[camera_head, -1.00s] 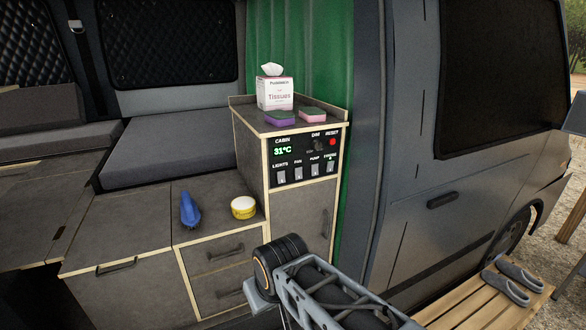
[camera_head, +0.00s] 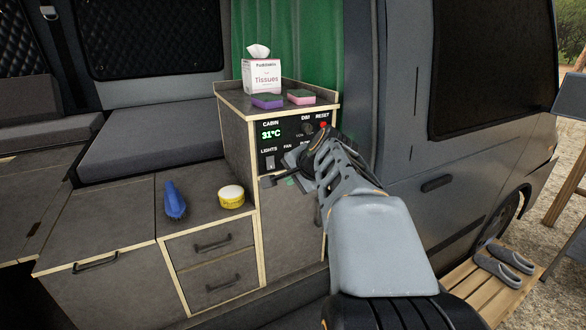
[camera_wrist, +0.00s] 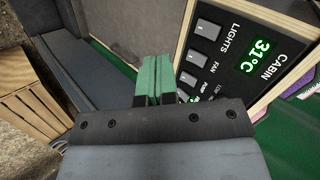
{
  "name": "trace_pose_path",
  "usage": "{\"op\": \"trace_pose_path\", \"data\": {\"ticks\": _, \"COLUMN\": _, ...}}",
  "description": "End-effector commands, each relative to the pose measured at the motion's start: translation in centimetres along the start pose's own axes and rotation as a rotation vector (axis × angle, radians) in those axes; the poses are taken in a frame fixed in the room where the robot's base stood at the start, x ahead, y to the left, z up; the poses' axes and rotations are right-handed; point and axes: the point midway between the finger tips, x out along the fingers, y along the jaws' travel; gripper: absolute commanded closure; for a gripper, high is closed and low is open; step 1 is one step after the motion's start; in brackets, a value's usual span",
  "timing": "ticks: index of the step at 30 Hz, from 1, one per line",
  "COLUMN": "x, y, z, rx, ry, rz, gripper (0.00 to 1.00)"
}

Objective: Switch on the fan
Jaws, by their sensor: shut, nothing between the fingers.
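The control panel (camera_head: 268,142) is on the cabinet front, with a green 31°C display and labelled rocker switches. In the wrist view the fan switch (camera_wrist: 198,59) sits between the lights switch (camera_wrist: 207,27) and the pump switch (camera_wrist: 188,80). My gripper (camera_wrist: 157,65), with green fingertips, is shut and empty. In the wrist view the tips appear left of the switches, and I see no contact. In the head view my gripper (camera_head: 290,182) is in front of the panel's lower part. There it hides the fan switch below its label. I cannot tell the switch's position.
A tissue box (camera_head: 262,77), a purple sponge (camera_head: 267,101) and a pink sponge (camera_head: 301,97) are on the cabinet top. A blue brush (camera_head: 174,201) and a yellow tub (camera_head: 231,197) are on the lower counter. The van's side (camera_head: 400,170) is close on the right.

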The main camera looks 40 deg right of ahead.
Motion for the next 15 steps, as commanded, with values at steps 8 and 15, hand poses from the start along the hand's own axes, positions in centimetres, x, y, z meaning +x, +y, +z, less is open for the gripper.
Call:
{"op": "trace_pose_path", "data": {"ticks": 8, "x": -1.5, "y": -0.7, "z": -7.4, "rx": 0.289, "ry": 0.096, "rz": -0.122, "gripper": 1.0}}
{"op": "trace_pose_path", "data": {"ticks": 15, "x": -1.6, "y": -0.9, "z": -7.5, "rx": 0.297, "ry": 0.099, "rz": -0.128, "gripper": 1.0}}
